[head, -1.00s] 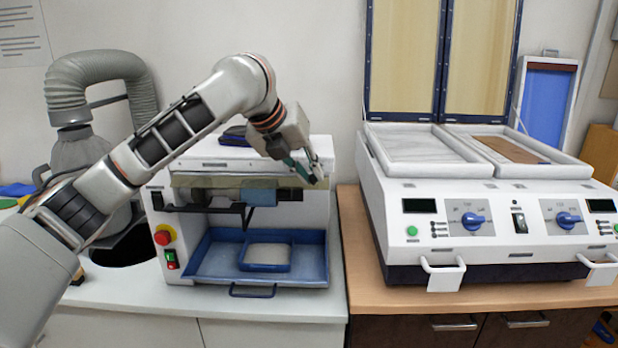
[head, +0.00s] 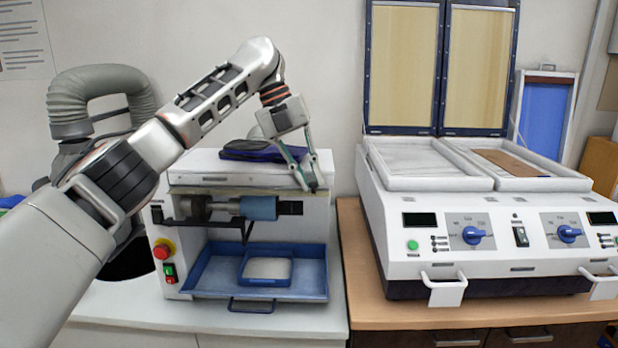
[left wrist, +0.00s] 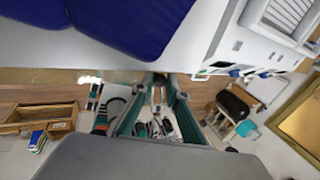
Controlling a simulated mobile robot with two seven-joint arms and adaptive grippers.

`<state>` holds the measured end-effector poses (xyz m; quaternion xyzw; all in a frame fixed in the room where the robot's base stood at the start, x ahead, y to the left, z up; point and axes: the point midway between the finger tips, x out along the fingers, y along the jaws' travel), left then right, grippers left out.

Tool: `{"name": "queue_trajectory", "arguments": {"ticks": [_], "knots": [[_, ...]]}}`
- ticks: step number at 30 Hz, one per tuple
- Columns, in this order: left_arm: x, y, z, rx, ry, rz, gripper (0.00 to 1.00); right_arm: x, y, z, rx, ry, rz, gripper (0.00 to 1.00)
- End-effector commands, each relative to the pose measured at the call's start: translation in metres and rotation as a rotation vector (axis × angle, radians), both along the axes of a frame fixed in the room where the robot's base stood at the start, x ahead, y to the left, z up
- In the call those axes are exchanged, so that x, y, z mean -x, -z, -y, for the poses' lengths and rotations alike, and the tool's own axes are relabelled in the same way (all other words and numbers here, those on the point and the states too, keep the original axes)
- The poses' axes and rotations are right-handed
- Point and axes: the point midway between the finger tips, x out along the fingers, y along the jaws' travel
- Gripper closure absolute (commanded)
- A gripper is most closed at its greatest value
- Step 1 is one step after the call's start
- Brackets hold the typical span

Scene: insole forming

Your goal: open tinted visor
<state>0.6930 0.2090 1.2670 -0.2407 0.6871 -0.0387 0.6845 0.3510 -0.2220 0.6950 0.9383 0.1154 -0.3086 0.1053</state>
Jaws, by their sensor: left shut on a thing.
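The white grinding machine (head: 185,238) stands on the counter in the head view. Its tinted visor (head: 232,190) shows as a thin strip, close to level, above the blue drum (head: 260,207), which is in plain sight below it. My left gripper (head: 310,184) is at the visor's right end, pointing down, with its fingers shut on the edge there. The fingers hide that end. In the left wrist view my left gripper's fingers (left wrist: 156,84) come close together, and the visor between them is hard to make out. My right gripper is in neither view.
Dark blue pads (head: 262,150) lie on top of the machine, behind my gripper. A blue tray (head: 215,283) sits below the drum. A grey hose (head: 95,85) stands at the left. A white press (head: 400,225) with raised lids stands at the right, across a gap.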

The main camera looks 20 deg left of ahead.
Motion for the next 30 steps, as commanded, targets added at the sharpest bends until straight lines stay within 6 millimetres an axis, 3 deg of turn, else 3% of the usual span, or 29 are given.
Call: {"name": "queue_trajectory", "arguments": {"ticks": [24, 25, 30], "knots": [[-0.0014, 0.0010, 0.0015, 0.017, 0.004, -0.063, 1.00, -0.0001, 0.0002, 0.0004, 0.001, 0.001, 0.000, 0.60], [-0.0014, 0.0011, 0.0015, 0.017, 0.004, -0.063, 0.81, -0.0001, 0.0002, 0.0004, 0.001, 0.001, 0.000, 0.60], [-0.0016, 0.0006, 0.0009, 0.017, 0.003, -0.062, 0.80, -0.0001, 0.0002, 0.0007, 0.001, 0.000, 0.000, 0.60]]}}
